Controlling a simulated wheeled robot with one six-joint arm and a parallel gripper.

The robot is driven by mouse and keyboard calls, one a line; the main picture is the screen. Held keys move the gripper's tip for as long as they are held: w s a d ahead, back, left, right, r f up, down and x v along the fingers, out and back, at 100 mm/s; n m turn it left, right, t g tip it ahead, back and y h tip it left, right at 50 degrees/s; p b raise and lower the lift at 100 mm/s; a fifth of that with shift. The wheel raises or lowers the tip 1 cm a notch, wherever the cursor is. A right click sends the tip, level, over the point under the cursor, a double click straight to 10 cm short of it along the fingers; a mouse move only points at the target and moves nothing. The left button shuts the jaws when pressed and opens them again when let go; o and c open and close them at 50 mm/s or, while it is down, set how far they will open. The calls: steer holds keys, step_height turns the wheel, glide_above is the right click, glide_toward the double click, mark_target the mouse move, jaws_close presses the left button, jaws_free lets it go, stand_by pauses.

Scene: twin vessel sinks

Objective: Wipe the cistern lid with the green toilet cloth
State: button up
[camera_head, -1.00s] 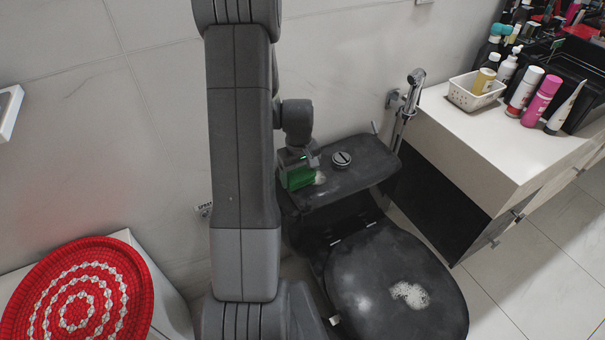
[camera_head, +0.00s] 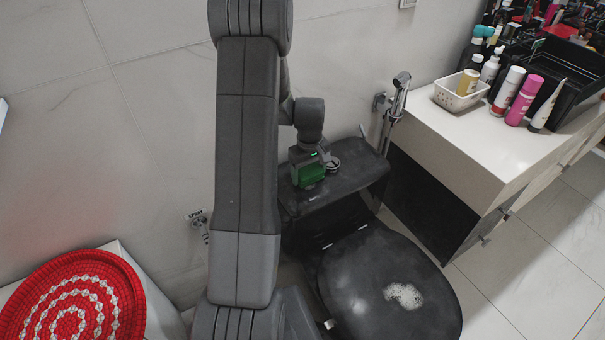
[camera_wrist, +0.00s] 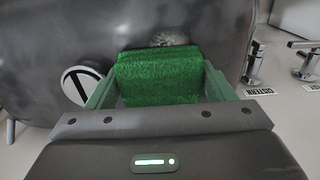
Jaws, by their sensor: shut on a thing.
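The green toilet cloth (camera_head: 311,175) is a folded, fuzzy block held between the fingers of my gripper (camera_head: 305,163). It is over the dark cistern lid (camera_head: 355,172), left of the round flush button (camera_head: 333,165). The cloth also shows in the wrist view (camera_wrist: 160,78), with the fingers on both sides. The wrist view shows the lid (camera_wrist: 215,30) with a pale foamy smear (camera_wrist: 172,40) just beyond the cloth. The flush button (camera_wrist: 82,85) is close beside the left finger. The cloth looks low over the lid; its underside is hidden, so I cannot tell if it touches.
The closed dark toilet seat (camera_head: 375,275) carries a foam patch (camera_head: 403,295). A bidet sprayer (camera_head: 398,95) is on the wall at right, beside a white counter (camera_head: 470,140) with bottles. A red round woven item (camera_head: 75,300) lies at lower left. Two labelled valves show in the wrist view.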

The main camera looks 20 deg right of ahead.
mark_target(289, 188)
steer(key=shift+d, duration=0.3)
steer(key=shift+a, duration=0.1)
steer(key=shift+s+a+r, duration=0.1)
steer(key=shift+s+a, duration=0.1)
steer(key=shift+a, duration=1.45)
steer(key=shift+s+a+f+b, duration=0.15)
steer(key=shift+a+b, duration=0.15)
steer(key=shift+a, duration=0.65)
steer(key=shift+s+a+f+b, duration=0.15)
steer(key=shift+a+b, duration=0.1)
steer(key=shift+a, duration=0.7)
steer(key=shift+r, duration=0.15)
steer(key=shift+r+p, duration=2.1)
steer(key=shift+r, duration=0.9)
steer(key=shift+r, duration=0.1)
